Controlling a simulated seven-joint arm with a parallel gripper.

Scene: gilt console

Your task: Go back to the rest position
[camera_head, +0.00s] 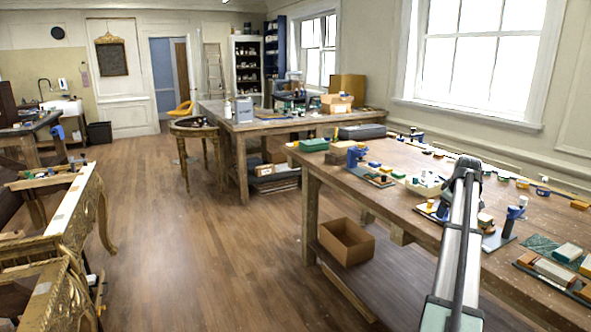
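My arm reaches up from the bottom edge, right of centre, as a long pale and dark link. It ends in a dark joint in front of the right-hand workbench (395,208). I make out no gripper fingers at or beyond that joint, so I cannot see whether my gripper is open or holds anything. The arm hides a strip of the bench top and some of the small items behind it.
The right bench carries blocks, blue-handled tools and a green box (314,145). An open cardboard box (346,241) sits on its lower shelf. A gilt console (70,222) stands at left. The wooden floor (195,245) between is clear.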

